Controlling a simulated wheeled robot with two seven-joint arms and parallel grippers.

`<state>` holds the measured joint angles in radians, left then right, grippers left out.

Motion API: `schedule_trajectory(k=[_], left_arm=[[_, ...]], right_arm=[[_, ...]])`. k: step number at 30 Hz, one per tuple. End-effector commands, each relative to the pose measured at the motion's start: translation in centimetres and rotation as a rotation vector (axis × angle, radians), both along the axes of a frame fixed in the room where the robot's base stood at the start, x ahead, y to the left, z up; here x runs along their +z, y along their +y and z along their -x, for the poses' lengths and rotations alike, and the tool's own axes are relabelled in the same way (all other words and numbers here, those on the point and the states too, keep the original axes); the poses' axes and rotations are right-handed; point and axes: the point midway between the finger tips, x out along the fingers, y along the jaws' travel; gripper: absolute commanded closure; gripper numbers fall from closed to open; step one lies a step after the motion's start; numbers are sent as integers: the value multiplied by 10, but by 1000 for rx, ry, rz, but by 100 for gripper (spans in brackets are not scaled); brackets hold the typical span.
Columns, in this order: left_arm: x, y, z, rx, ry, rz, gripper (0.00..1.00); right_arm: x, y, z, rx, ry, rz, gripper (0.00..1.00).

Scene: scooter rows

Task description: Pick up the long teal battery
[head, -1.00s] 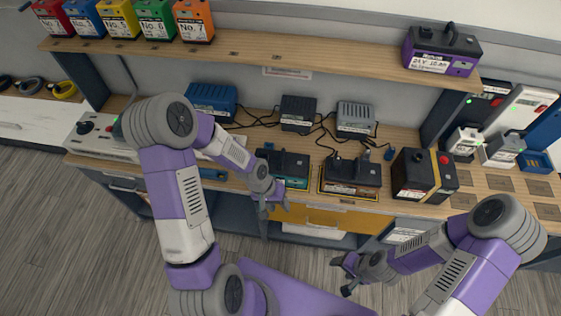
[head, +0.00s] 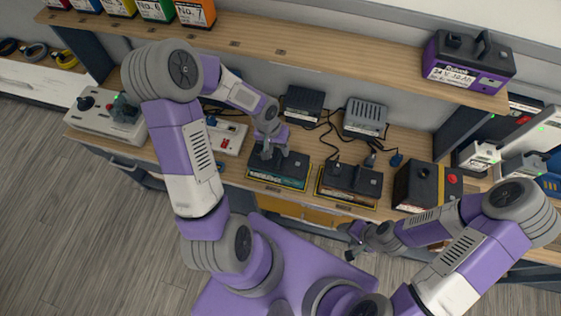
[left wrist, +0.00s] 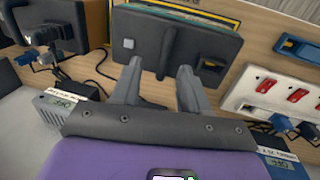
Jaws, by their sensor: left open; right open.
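The long teal battery (head: 290,182) sits on the workbench, with a black top and a teal lower side. It also shows in the left wrist view (left wrist: 222,48), where its black handle stands up in the middle of its top. My left gripper (head: 268,153) is over the battery's top near its left part. In the left wrist view my left gripper (left wrist: 158,68) is open, with its two fingers pointing at the handle. I cannot tell whether they touch it. My right gripper (head: 352,249) is open and empty in front of the bench.
A brown-sided battery (head: 350,183) with cables stands just right of the teal one. A black box with a red button (head: 428,187) is further right. Chargers (head: 364,117) stand behind. A red-switched power strip (head: 226,137) lies left. A shelf (head: 330,57) overhangs the back.

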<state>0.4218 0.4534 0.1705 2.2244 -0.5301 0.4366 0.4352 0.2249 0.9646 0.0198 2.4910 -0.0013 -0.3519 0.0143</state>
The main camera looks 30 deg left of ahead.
Motion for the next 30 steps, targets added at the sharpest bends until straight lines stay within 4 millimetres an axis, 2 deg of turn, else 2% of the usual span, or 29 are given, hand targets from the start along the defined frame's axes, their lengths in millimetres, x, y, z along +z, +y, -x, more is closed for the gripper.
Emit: schedule_trajectory(k=[9, 19, 27, 28, 30], left_arm=[[-44, -1, -4, -1, 1, 1, 55], [-50, -2, -4, 1, -1, 0, 55], [-50, -2, -4, 0, -1, 0, 97], [-50, -2, -4, 0, -1, 0, 100], [-50, -2, -4, 0, -1, 0, 100]], right_arm=[[-3, 0, 0, 0, -1, 0, 39], [-3, 0, 0, 0, -1, 0, 39], [-3, 0, 0, 0, -1, 0, 39], [-3, 0, 0, 0, -1, 0, 39], [-3, 0, 0, 0, -1, 0, 39]])
